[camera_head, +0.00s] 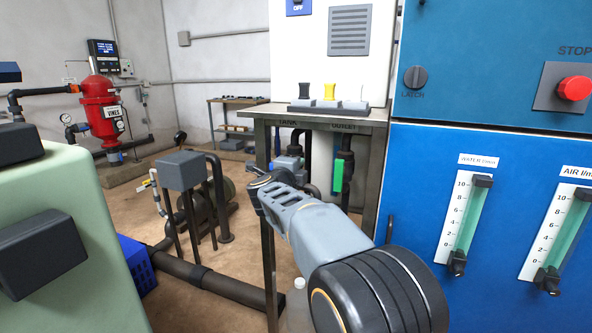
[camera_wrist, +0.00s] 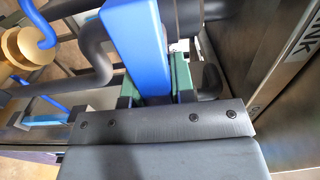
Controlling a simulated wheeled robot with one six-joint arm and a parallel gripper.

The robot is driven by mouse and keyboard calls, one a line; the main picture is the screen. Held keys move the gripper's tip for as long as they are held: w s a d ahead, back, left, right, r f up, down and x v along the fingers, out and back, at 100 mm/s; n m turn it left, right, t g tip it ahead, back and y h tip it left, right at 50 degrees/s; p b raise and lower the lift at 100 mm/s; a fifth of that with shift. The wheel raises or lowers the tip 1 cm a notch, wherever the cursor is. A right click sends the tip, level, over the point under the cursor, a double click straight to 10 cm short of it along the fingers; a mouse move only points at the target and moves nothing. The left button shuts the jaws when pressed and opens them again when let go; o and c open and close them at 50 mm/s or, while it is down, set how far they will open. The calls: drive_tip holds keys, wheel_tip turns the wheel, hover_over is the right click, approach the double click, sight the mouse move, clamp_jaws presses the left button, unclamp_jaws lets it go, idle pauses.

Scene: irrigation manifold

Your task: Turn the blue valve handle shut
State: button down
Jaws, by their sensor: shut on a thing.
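The blue valve handle (camera_wrist: 138,45) is a flat bar that runs up the middle of the wrist view. Its near end goes down between the two dark fingers of my gripper (camera_wrist: 155,97), which is shut on it. In the head view my gripper (camera_head: 264,184) is at the pipework under the bench top, below the TANK label. Only a small blue part (camera_head: 275,167) shows there beside the fingers. My gripper and wrist hide most of the handle and the valve's lower part in that view.
A green handle (camera_head: 337,175) hangs on the OUTLET pipe just right of my gripper. A bench leg (camera_head: 268,250) stands close by. A blue panel with flow tubes (camera_head: 468,225) is at the right. A grey box on legs (camera_head: 181,171) and floor pipes are at the left.

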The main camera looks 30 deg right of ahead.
drive_tip(key=shift+f, duration=0.1)
idle(0.3)
drive_tip(key=c, duration=1)
unclamp_jaws()
drive_tip(key=shift+o, duration=0.2)
drive_tip(key=p+v, duration=0.2)
drive_tip(key=v, duration=1.2)
